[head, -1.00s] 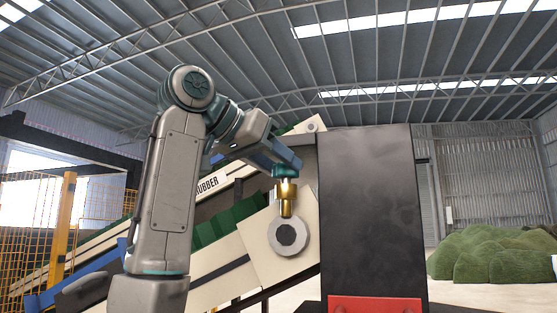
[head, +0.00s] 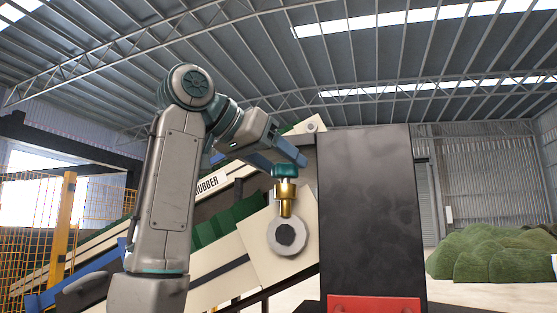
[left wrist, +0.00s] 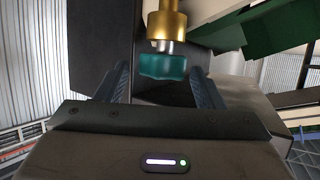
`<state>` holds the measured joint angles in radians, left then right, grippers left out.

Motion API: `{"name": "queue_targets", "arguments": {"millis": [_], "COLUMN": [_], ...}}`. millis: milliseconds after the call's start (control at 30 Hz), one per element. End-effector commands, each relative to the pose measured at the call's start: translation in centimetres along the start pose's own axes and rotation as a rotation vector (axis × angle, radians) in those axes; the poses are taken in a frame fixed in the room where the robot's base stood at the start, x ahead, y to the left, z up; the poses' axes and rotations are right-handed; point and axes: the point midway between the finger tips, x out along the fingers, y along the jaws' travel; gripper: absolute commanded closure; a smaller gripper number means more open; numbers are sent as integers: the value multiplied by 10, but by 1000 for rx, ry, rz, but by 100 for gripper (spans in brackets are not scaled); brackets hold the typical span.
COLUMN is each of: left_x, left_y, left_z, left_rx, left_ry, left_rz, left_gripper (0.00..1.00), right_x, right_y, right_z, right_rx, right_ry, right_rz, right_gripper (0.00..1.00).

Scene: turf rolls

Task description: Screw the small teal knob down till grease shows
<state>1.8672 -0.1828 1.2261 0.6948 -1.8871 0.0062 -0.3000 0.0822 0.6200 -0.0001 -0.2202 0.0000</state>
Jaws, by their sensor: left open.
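The small teal knob (head: 285,171) sits on top of a brass cup (head: 286,191) above a round bearing housing. In the left wrist view, the teal knob (left wrist: 164,66) appears below the brass body (left wrist: 166,28), with a short silver stem between them. My left gripper (head: 301,160) is open, its blue fingers just above the knob in the head view. In the left wrist view the knob lies between the two fingers, with gaps on both sides. No grease is visible. My right gripper is not in view.
The bearing housing (head: 287,236) is on a cream plate of a sloping conveyor with a green belt (head: 215,226). A tall dark panel (head: 372,200) stands close to the right. Green turf heaps (head: 490,254) lie at the far right.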

Motion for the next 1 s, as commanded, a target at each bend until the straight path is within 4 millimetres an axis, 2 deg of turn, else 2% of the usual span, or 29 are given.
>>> {"name": "queue_targets", "arguments": {"millis": [367,1000], "left_x": [2,4], "left_y": [1,11], "left_z": [2,0], "left_rx": [-18,-211], "left_ry": [-3,-3], "left_rz": [-41,-511], "left_gripper": [36,36], "right_x": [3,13], "right_y": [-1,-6], "right_z": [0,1], "right_rx": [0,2], "right_ry": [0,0], "right_rz": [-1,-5], "right_gripper": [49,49]}}
